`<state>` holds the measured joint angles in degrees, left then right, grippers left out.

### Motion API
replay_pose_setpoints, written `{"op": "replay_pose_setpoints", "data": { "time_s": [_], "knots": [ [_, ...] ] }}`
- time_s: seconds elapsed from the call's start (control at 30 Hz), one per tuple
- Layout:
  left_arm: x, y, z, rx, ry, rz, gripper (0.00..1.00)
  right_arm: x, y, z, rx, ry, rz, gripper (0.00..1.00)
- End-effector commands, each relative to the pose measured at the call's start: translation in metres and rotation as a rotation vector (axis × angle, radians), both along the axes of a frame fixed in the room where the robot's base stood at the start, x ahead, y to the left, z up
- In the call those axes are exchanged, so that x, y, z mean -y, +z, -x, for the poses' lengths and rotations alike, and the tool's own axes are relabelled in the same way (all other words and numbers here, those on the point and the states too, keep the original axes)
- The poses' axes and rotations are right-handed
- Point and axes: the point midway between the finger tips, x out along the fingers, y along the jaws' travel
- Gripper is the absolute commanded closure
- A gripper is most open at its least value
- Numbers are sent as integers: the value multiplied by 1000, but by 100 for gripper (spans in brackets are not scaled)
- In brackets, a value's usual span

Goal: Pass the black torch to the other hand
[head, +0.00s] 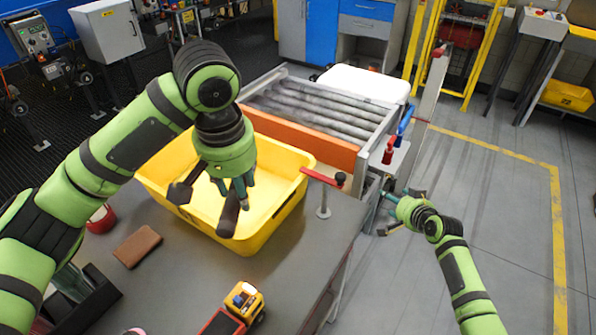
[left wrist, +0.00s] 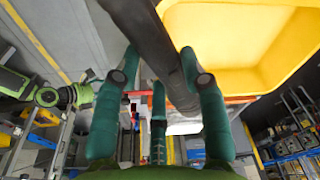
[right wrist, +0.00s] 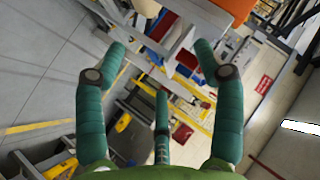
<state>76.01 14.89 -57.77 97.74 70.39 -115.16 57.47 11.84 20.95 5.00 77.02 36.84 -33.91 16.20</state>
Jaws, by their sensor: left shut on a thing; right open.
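The black torch (head: 229,216) is in my left gripper (head: 236,192), held above the yellow bin (head: 284,211) and near its front edge. In the left wrist view the torch (left wrist: 150,35) runs as a long dark cylinder from the top left to between the fingers, which are shut on it. Part of the torch is hidden by the fingers in the head view. My right gripper (head: 388,210) is open and empty, well to the right of the torch, beyond the table's right edge. The right wrist view shows nothing between its fingers (right wrist: 158,78).
A brown wallet-like item (head: 137,246), a red roll (head: 101,218) and a toy truck (head: 242,302) are on the grey table (head: 185,275). The roller conveyor (head: 320,112) lies behind. Floor at right is clear.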

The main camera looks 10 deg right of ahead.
Motion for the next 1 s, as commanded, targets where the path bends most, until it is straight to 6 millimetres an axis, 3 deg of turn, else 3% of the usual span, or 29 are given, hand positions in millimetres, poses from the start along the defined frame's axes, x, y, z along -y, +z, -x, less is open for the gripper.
{"op": "replay_pose_setpoints", "data": {
  "time_s": [0.03, 0.1, 0.3, 0.47, 0.6, 0.7, 0.8, 1.0],
  "knots": [
    [0, 1, 0, 1, 0, 0, 99, -16, 29, -13, 25, 21, -66, 31],
    [0, 1, 0, 1, 0, 0, 99, -40, 61, -24, 35, 56, -165, 31],
    [0, 1, 0, 1, 0, 0, 99, -115, 154, -31, 20, 205, -415, 31],
    [0, 1, 0, 1, 0, 0, 99, -176, 225, -10, -41, 360, -558, 31],
    [0, 1, 0, 1, 0, 0, 99, -226, 278, 29, -139, 516, -628, 31],
    [0, 1, 0, 1, 0, 0, 99, -257, 304, 67, -240, 619, -639, 31],
    [0, 0, 0, 1, 0, 0, 99, -280, 315, 105, -356, 700, -619, 31],
    [0, 0, 0, 1, 0, 0, 99, -302, 314, 157, -539, 774, -554, 31]
  ]
}}
